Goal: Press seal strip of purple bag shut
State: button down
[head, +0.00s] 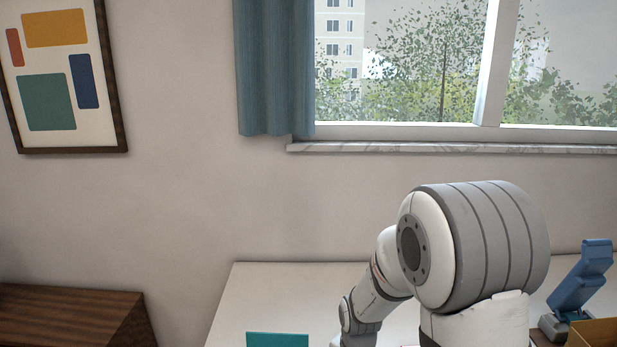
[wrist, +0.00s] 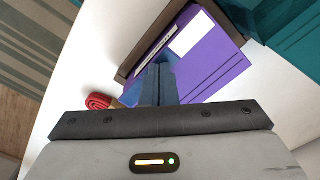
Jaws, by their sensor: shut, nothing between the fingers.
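The purple bag (wrist: 224,68) lies in the upper middle of the wrist view, with a white label (wrist: 191,34) on it and a dark brown edge along its upper left side. A thin pale line runs beside that edge; I cannot tell whether it is the seal strip or whether it is shut. My gripper (wrist: 162,67) is shut and empty, its fingertips over the near left part of the bag. I cannot tell whether they touch it. The fingers hide part of the bag. In the head view neither bag nor gripper shows.
A red coiled thing (wrist: 98,101) lies left of the fingers. A teal object (wrist: 300,45) is right of the bag. In the head view, a teal item (head: 277,340), a blue stand (head: 582,277) and an ochre box (head: 598,332) show; the white table (head: 270,292) is clear at back left.

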jog(key=shift+r, duration=0.1)
jog(key=shift+r+p, duration=0.4)
jog(key=shift+r, duration=0.1)
jog(key=shift+a, duration=2.4)
jog(key=shift+f+b, duration=0.7)
jog(key=shift+b, duration=0.05)
jog(key=shift+r, duration=0.1)
notch_tip(320, 180, up, 8)
jog(key=p, duration=0.5)
jog(key=shift+p, duration=0.3)
